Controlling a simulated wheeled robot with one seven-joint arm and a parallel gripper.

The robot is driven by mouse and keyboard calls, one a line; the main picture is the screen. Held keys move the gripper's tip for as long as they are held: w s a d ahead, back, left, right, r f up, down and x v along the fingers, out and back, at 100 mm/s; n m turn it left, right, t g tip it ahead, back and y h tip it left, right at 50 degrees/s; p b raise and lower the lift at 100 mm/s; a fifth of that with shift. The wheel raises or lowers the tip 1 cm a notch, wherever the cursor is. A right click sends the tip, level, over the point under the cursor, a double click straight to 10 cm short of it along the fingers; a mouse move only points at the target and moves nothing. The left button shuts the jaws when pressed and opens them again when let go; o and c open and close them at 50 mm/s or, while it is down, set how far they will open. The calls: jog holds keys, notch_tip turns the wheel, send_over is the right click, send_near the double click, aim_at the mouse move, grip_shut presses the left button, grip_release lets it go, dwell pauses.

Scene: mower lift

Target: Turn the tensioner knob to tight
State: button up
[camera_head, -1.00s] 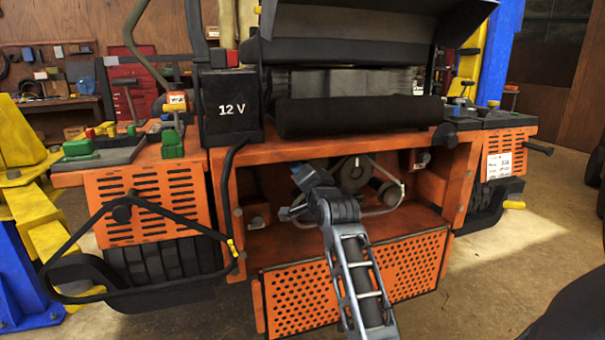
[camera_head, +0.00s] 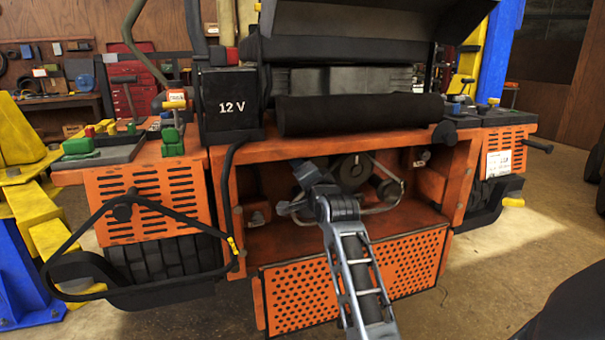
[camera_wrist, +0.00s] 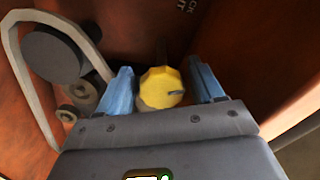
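The yellow, faceted tensioner knob (camera_wrist: 160,88) shows in the wrist view, with a short dark mark on its face pointing right. My gripper (camera_wrist: 164,84) has its two blue fingers apart, one on each side of the knob. A narrow gap shows between the knob and each finger, wider on the right, so it does not look clamped. In the head view my gripper (camera_head: 306,180) reaches into the mower's open orange bay, and the knob is hidden behind it there.
Dark pulleys (camera_head: 354,172) and a pale belt (camera_head: 396,176) sit right of my gripper in the bay. In the wrist view the pulley (camera_wrist: 50,54) and belt (camera_wrist: 18,85) are at left. Orange bay walls lie close around. A perforated orange panel (camera_head: 415,262) hangs below.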

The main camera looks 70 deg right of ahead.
jog(key=shift+o, duration=0.4)
jog(key=v, duration=0.7)
jog(key=shift+s+a, duration=0.25)
jog(key=shift+s, duration=0.05)
jog(key=shift+r, duration=0.1)
